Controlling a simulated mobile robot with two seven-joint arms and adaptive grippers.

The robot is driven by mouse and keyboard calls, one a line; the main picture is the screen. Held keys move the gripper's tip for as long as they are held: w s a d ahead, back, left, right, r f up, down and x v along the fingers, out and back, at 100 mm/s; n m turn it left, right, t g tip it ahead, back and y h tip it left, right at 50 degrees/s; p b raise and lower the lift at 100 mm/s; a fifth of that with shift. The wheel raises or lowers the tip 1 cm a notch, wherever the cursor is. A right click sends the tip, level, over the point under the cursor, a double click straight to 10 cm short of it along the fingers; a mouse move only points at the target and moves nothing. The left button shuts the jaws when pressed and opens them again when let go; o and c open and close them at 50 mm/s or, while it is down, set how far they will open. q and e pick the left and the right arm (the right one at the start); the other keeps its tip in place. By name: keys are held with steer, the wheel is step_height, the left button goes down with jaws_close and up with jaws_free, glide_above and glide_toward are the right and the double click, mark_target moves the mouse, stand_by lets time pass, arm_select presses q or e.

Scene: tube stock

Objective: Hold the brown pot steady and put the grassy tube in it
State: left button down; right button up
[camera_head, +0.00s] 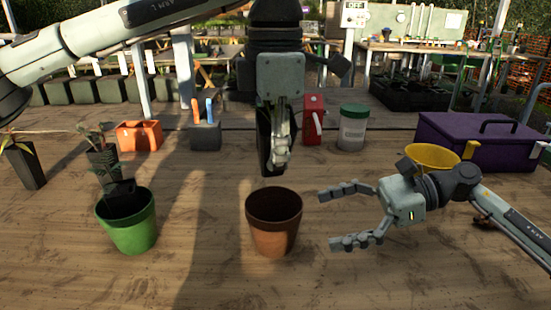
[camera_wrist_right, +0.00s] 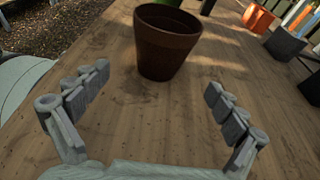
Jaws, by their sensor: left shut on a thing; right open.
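The brown pot (camera_head: 272,238) stands upright on the wooden table; its mouth looks empty in the head view. It also shows in the right wrist view (camera_wrist_right: 165,50), ahead of the fingers. My left gripper (camera_head: 280,158) points down above the pot, shut on a dark tube (camera_head: 264,145). The tube hangs roughly upright over the pot's mouth, its lower end just above the rim. Its top and any grass are hidden behind the gripper. My right gripper (camera_head: 328,219) is open, to the right of the pot, its fingers pointing at it and apart from it.
A green pot (camera_head: 130,232) with a planted dark tube stands left. Two more planted tubes (camera_head: 28,166) (camera_head: 103,158), an orange pot (camera_head: 139,136), a grey holder (camera_head: 205,136), a red item (camera_head: 313,127), a white tub (camera_head: 352,132) and a purple toolbox (camera_head: 475,143) stand behind.

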mark_target(280, 229)
steer(key=x, duration=0.9)
steer(key=c, duration=1)
